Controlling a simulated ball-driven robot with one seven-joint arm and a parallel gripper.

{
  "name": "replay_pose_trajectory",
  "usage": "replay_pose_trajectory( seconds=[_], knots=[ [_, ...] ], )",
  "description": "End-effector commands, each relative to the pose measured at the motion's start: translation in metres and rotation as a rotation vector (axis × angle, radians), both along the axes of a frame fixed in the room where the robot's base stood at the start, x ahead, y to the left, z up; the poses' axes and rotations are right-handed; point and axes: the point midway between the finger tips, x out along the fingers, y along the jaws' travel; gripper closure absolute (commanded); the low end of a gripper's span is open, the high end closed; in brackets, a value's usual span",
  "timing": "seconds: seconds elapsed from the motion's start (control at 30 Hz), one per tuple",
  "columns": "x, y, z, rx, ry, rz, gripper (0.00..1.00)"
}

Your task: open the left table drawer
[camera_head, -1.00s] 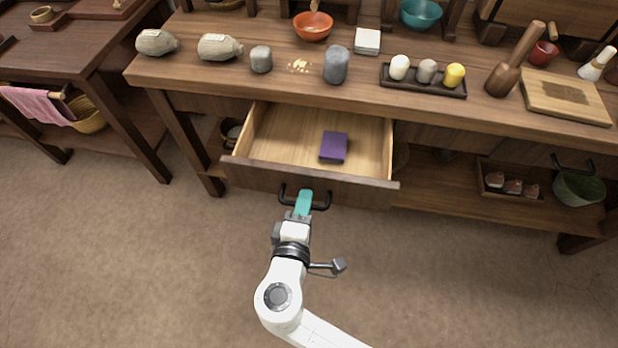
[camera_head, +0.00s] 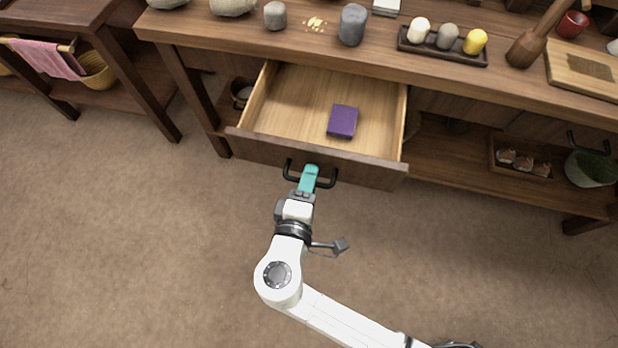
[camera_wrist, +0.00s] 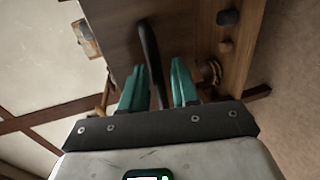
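The left table drawer (camera_head: 375,173) is pulled well out from under the wooden table (camera_head: 300,42) in the head view. A purple box (camera_head: 342,121) lies inside on its pale bottom. The drawer front bears a black bar handle (camera_head: 326,181). My gripper (camera_head: 310,172) is at the middle of this handle, its teal fingers overlapping it. In the wrist view the handle (camera_wrist: 150,55) runs up between the two teal fingers (camera_wrist: 160,88). Gaps show beside the bar there, so I cannot tell whether the fingers press on it.
A grey stone cylinder (camera_head: 352,25) and a dark tray (camera_head: 440,50) with three small objects stand on the tabletop. A second drawer handle (camera_head: 588,144) is at the right. A side table with a pink cloth (camera_head: 48,58) is at the left. The floor in front is clear.

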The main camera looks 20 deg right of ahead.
Motion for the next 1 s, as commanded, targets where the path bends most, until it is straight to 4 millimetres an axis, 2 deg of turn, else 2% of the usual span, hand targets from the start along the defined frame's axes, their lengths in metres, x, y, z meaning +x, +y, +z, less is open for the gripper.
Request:
replay_pose_trajectory(
  seconds=[0.27,0.7,1.0],
  knots=[
    [-0.009,0.007,0.004,0.0,0.0,0.002,0.7],
    [-0.071,0.052,0.02,0.001,0.0,0.003,0.7],
    [-0.086,0.062,0.023,0.0,0.0,0.0,0.7]
  ],
)
